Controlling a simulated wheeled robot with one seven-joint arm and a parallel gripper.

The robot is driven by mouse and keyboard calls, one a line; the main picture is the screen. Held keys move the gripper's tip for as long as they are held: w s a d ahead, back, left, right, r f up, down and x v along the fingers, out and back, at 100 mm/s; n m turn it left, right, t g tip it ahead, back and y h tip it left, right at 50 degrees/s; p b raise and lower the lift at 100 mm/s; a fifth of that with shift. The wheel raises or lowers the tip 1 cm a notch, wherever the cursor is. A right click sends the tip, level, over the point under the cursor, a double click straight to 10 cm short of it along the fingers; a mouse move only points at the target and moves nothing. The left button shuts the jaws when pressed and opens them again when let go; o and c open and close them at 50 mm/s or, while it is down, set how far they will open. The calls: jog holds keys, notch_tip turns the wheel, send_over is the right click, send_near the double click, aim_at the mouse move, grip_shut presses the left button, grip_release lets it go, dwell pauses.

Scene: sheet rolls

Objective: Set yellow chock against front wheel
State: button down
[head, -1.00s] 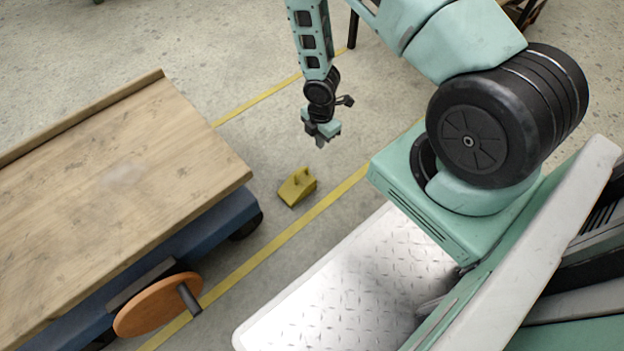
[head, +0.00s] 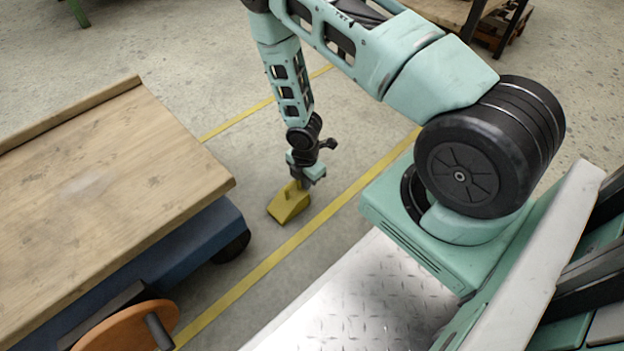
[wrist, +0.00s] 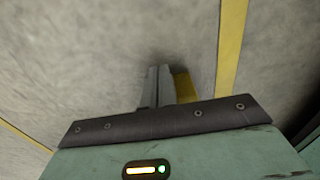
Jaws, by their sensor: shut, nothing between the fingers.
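The yellow chock (head: 288,205) lies on the floor between two yellow lines, to the right of the blue cart. The cart's dark front wheel (head: 232,246) shows under its near right corner, with a gap of bare floor between it and the chock. My gripper (head: 306,184) points down at the chock's back end, close to its upright handle. In the wrist view my gripper's fingers (wrist: 157,86) are together and empty, and part of the chock (wrist: 185,87) shows just right of them. Whether they touch is unclear.
The cart has a wooden top (head: 100,190) and a blue frame (head: 190,250). An orange disc (head: 125,328) sticks out from its side. A yellow floor line (head: 270,260) runs past the chock. Dark-legged furniture (head: 470,22) stands at the back right.

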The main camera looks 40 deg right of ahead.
aim_at(283, 202)
jog(key=shift+a, duration=0.35)
jog(key=shift+a+r, duration=0.1)
jog(key=a+p, duration=0.1)
jog(key=a, duration=0.1)
jog(key=a+p, duration=0.2)
jog(key=a, duration=0.1)
jog(key=a+p, duration=0.1)
jog(key=a, duration=0.2)
jog(key=shift+s+r+p, duration=0.1)
jog(key=shift+s+p, duration=0.15)
jog(key=shift+p, duration=0.15)
jog(key=shift+a, duration=0.15)
